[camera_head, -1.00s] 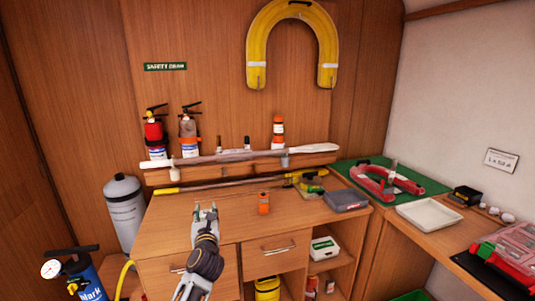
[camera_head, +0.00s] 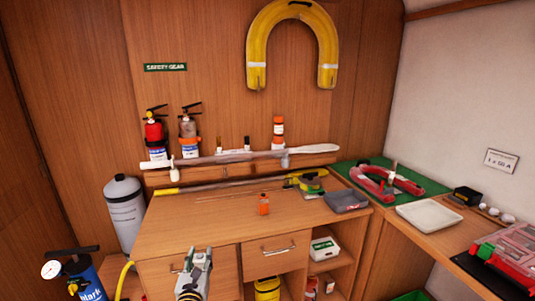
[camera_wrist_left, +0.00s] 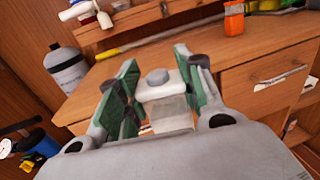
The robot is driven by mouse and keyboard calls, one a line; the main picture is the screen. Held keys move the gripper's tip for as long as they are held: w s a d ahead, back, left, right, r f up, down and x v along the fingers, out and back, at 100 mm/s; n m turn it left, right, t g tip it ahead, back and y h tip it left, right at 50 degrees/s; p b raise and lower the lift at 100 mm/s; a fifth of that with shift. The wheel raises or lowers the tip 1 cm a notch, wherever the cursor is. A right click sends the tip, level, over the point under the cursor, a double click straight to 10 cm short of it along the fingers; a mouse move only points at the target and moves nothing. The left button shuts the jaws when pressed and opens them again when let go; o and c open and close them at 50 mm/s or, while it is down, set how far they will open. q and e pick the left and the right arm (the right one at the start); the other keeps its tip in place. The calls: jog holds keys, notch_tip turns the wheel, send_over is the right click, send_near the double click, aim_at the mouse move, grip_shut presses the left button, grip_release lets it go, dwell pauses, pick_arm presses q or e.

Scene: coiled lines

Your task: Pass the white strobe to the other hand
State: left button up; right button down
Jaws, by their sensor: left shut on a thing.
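My left gripper (camera_head: 196,256) is in front of the wooden cabinet's near edge, below the worktop level in the head view. In the left wrist view its green-padded fingers are shut on the white strobe (camera_wrist_left: 167,100), a small pale block with a grey round knob on top. The strobe sits between the two pads, and its lower part is hidden by the gripper body. In the head view I cannot make out the strobe clearly. My right gripper is not in view.
An orange canister (camera_head: 263,204) stands on the worktop (camera_head: 205,220), with a yellow-ended pole (camera_head: 215,185) behind it. A grey case (camera_head: 346,201) lies to its right. A grey cylinder (camera_head: 125,212) stands left of the cabinet. The worktop's front left is clear.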

aim_at(201, 267)
pick_arm(q)
jog(key=s+f+m+h, duration=0.1)
jog(key=s+f, duration=0.2)
jog(key=s, duration=0.4)
jog(key=shift+h, duration=0.3)
jog(key=shift+r, duration=0.1)
dwell(0.4)
jog(key=shift+d+r, duration=0.1)
jog(key=s+d+r+m+g+h, duration=0.2)
jog(key=d+r+m+h, duration=0.2)
jog(key=d+r, duration=0.3)
jog(key=s+d+r+m+g+h, duration=0.2)
jog(key=s+d+r+m+h, duration=0.1)
jog(key=d+r+h, duration=0.4)
jog(key=shift+s+d+r+m+h, duration=0.3)
jog(key=shift+s+r+m, duration=0.05)
jog(key=shift+r+m, duration=0.3)
dwell(1.5)
